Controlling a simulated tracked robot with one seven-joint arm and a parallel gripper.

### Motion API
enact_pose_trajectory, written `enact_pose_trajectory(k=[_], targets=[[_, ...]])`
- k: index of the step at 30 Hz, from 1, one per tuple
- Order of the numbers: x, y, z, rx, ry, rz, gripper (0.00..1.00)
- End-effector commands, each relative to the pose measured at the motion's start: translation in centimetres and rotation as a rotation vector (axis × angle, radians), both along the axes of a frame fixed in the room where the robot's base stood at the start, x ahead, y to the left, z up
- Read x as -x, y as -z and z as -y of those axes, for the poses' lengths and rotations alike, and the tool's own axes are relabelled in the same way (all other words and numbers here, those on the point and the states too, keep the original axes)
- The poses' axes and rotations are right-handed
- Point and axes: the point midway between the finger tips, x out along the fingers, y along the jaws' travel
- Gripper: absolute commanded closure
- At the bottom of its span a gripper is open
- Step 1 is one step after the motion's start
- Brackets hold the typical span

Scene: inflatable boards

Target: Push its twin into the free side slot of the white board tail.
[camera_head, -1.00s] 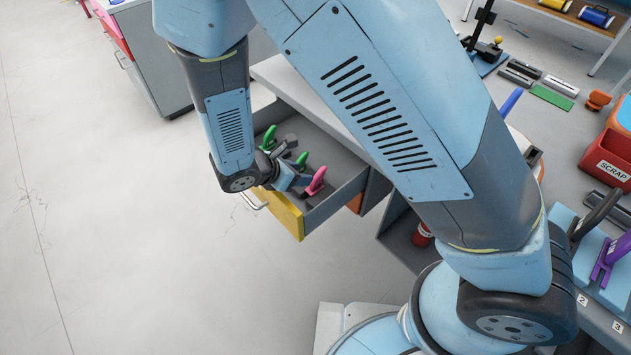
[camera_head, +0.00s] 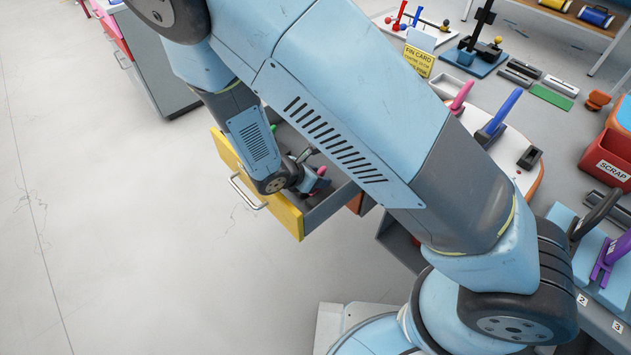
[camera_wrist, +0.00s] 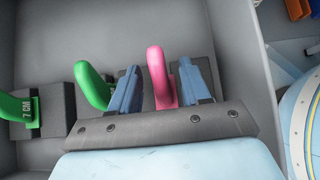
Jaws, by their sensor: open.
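A pink fin (camera_wrist: 158,72) stands in the open drawer; a bit of it also shows in the head view (camera_head: 321,171). My gripper (camera_wrist: 160,78) is open, with one blue finger on each side of this fin. I cannot tell whether the fingers touch it. The white board tail (camera_head: 510,176) lies behind my arm, partly hidden. It carries a pink fin (camera_head: 461,96) on one side, a tall blue fin (camera_head: 498,118) in the middle and an empty dark slot block (camera_head: 530,157) on the other side.
Two green fins stand in the drawer, one marked 7 CM (camera_wrist: 22,110), the other (camera_wrist: 90,85) beside my finger. The drawer's yellow front (camera_head: 285,209) and walls surround my gripper. A yellow fin card (camera_head: 418,60) stands near the board tail. Floor at left is clear.

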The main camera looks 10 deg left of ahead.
Motion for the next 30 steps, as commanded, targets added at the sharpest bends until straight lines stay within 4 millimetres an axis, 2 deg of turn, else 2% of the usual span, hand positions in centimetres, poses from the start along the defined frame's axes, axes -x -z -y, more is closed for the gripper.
enact_pose_trajectory(k=[3, 18, 30], targets=[[0.0, -0.03, -0.02, 0.0, 0.0, 0.0, 0.54], [0.01, -0.05, -0.05, 0.0, 0.0, 0.0, 1.0], [-0.01, -0.4, -0.07, -0.001, 0.0, 0.001, 1.0]])
